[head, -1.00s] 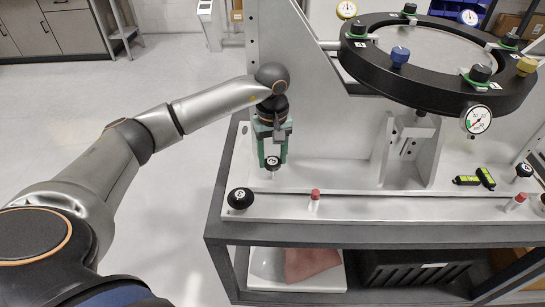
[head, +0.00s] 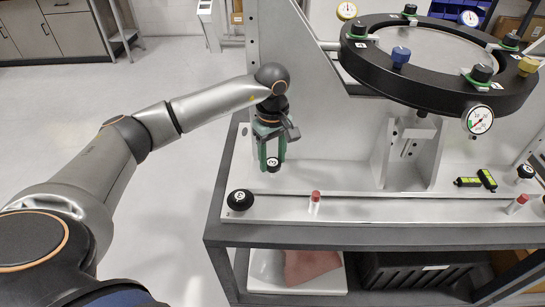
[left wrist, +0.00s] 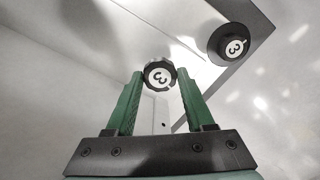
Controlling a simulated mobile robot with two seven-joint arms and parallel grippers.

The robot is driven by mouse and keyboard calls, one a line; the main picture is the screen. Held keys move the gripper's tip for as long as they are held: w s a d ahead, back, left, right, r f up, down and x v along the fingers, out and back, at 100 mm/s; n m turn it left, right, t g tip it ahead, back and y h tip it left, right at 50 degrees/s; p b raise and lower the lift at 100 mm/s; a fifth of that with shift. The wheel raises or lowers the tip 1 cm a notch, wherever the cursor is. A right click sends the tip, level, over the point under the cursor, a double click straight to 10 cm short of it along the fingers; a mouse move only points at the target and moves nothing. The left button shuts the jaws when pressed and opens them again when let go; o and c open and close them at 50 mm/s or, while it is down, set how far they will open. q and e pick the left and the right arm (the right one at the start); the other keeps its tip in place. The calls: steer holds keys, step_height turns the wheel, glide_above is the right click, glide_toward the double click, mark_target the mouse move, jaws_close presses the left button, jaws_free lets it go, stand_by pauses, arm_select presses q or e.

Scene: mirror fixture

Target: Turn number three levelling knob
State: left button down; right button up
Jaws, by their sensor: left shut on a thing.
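A small black knob (head: 273,164) with a white face marked 3 sits low between the green fingertips of my left gripper (head: 271,158). In the left wrist view the knob (left wrist: 160,76) lies between the two fingers, its 3 turned on its side. My left gripper (left wrist: 161,85) is shut on this knob. A larger black round knob (head: 240,199), also marked 3 in the left wrist view (left wrist: 234,45), stands apart from the gripper near the base plate's front left corner. My right gripper is not in view.
A black ring fixture (head: 440,90) with several clamps and gauges stands above the base plate at right. A red-capped post (head: 315,202) stands on the front ledge. A yellow-green level (head: 486,179) lies at right. The plate between them is clear.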

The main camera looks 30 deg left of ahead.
mark_target(272, 162)
arm_select(q)
steer(key=shift+c, duration=1.3)
jaws_free()
steer(key=shift+r, duration=0.1)
step_height(272, 162, up, 12)
steer(key=shift+r+b, duration=0.2)
steer(key=shift+b, duration=0.1)
